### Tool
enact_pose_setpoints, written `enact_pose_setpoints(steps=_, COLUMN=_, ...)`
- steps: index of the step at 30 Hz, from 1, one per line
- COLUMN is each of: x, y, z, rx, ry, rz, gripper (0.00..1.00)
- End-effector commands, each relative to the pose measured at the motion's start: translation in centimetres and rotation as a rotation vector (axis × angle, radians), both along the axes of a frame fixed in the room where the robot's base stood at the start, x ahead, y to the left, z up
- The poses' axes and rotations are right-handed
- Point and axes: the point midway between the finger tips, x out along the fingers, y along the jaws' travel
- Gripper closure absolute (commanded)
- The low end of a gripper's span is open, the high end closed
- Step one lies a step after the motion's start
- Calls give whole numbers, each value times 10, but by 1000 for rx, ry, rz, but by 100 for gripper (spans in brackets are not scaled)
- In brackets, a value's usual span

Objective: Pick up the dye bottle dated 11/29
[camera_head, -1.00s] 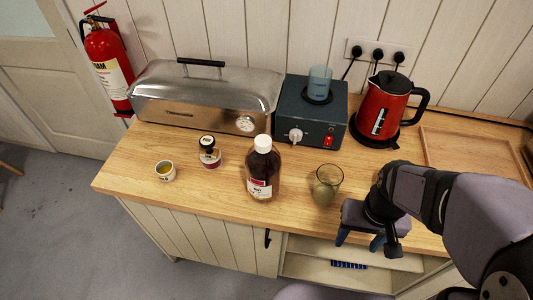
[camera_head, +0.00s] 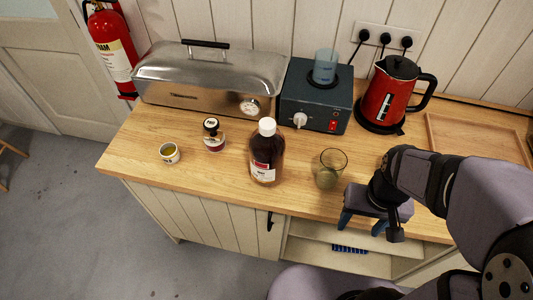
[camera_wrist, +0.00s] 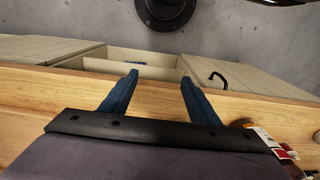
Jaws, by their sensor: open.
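A small glass bottle with a black cap and a purplish label (camera_head: 214,136) stands upright on the wooden counter, left of centre in the head view. A larger brown bottle with a white cap (camera_head: 266,155) stands to its right, its red-and-white label facing me. No date is readable on either label, so I cannot tell which is dated 11/29. My gripper (camera_head: 361,226) is open and empty at the counter's front edge, right of both bottles. Its blue fingers also show apart in the wrist view (camera_wrist: 160,80), with a red-and-white label (camera_wrist: 277,146) at lower right.
A glass beaker (camera_head: 328,170) stands between the brown bottle and my gripper. A small cup of yellow liquid (camera_head: 169,153) is at the left. Behind are a steel steamer box (camera_head: 205,75), a dark heater (camera_head: 314,101) and a red kettle (camera_head: 388,95). An open shelf lies below the front edge.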

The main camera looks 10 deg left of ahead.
Motion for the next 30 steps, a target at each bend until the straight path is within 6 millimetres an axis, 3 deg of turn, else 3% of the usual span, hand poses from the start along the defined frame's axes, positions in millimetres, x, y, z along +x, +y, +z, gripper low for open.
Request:
enact_pose_setpoints(steps=3, x=0, y=0, z=0, rx=0, ry=0, rz=0, gripper=45)
enact_pose_setpoints(steps=9, x=0, y=0, z=0, rx=0, ry=0, rz=0, gripper=4)
enact_pose_setpoints(steps=17, x=0, y=0, z=0, rx=0, ry=0, rz=0, gripper=4)
enact_pose_setpoints(steps=21, x=10, y=4, z=7, rx=0, ry=-8, rz=11, gripper=4)
enact_pose_setpoints(steps=26, x=45, y=20, z=34, rx=3, ry=-43, rz=49, gripper=4)
enact_pose_setpoints(steps=30, x=93, y=53, z=76, rx=13, ry=-94, rz=105, gripper=4)
